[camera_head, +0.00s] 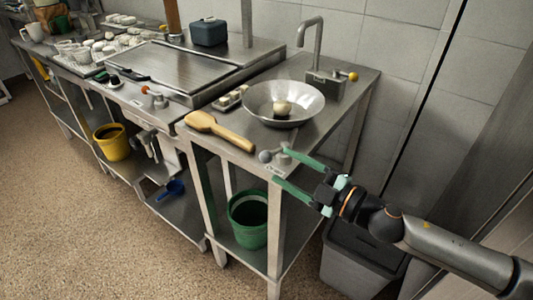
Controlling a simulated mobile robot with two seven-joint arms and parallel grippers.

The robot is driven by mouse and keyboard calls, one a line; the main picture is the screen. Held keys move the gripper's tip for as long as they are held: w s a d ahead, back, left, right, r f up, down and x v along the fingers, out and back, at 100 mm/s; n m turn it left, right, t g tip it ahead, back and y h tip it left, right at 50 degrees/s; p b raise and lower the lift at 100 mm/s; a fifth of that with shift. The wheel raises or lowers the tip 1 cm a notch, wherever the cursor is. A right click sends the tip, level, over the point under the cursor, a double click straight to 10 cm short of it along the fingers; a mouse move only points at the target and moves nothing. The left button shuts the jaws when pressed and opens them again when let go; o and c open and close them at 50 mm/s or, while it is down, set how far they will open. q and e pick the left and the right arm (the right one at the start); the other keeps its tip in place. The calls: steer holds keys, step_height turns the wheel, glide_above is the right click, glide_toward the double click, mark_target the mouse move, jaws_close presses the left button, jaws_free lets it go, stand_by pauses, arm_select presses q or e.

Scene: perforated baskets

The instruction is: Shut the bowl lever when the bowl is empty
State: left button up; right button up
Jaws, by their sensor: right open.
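A metal bowl (258,99) sits on the steel counter under a curved tap (310,50). One pale round lump (282,107) lies in the bowl, so it is not empty. A small lever with a grey ball knob (265,156) stands at the counter's front corner, in front of the bowl. My right gripper (280,167) comes from the right and is open, with its green fingers spread around the area just right of the knob. I cannot tell whether a finger touches the lever. My left gripper is not in view.
A wooden paddle (220,131) lies at the counter's front edge, left of the lever. A green bucket (248,220) stands on the shelf below. A grey bin (360,258) stands below my right arm. A yellow bucket (113,142) and trays of dough pieces are further left.

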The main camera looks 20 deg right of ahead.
mark_target(266, 154)
steer(key=shift+p+x, duration=0.6)
steer(key=shift+x, duration=2.55)
jaws_close()
